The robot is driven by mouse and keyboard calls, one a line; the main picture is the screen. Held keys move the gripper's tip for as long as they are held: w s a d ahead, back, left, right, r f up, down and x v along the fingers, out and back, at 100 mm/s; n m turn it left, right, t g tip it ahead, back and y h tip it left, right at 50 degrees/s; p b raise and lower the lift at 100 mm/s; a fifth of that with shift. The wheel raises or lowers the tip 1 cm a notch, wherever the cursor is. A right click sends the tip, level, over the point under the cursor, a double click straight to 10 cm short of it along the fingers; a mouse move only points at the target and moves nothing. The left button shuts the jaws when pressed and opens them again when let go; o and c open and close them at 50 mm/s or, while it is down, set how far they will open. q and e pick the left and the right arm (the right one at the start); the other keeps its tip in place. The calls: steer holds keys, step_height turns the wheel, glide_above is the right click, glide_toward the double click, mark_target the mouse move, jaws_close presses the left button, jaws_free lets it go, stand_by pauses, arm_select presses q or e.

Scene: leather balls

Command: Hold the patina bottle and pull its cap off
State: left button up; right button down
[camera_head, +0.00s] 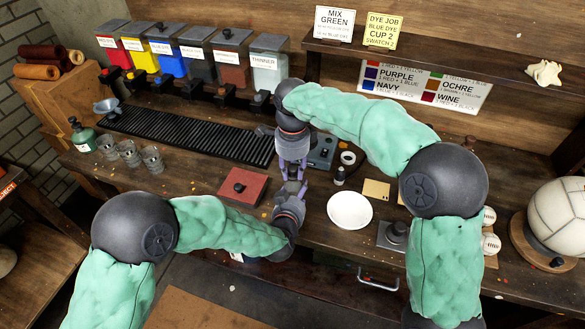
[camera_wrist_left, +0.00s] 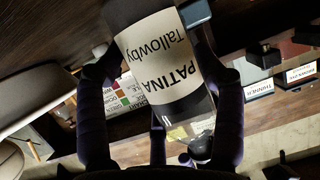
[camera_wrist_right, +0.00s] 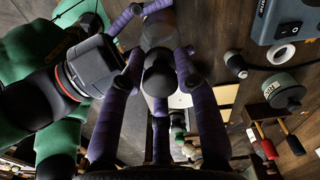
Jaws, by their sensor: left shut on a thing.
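The patina bottle (camera_wrist_left: 168,62) fills the middle of the left wrist view, with a pale label reading PATINA Tallowby and a dark end at the top. My left gripper (camera_head: 291,192) is shut around it, fingers on both sides. My right gripper (camera_head: 292,168) points down just above the left one, over the table. In the right wrist view its purple fingers stand apart, with a dark rounded shape (camera_wrist_right: 158,78) between them. I cannot tell whether that is the cap or a finger pad. In the head view the grippers hide most of the bottle.
A blue-grey device (camera_head: 322,150) and a small dark bottle (camera_head: 339,175) stand close by. A black drip grate (camera_head: 190,137) runs behind. Glasses (camera_head: 130,152) stand far left.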

mark_target(293, 167)
steer(key=shift+r, duration=0.35)
stand_by(0.5)
steer(key=shift+r, duration=0.75)
steer(key=shift+r, duration=2)
arm_select(q)
steer(key=o, duration=1.8)
steer(key=shift+c, duration=0.2)
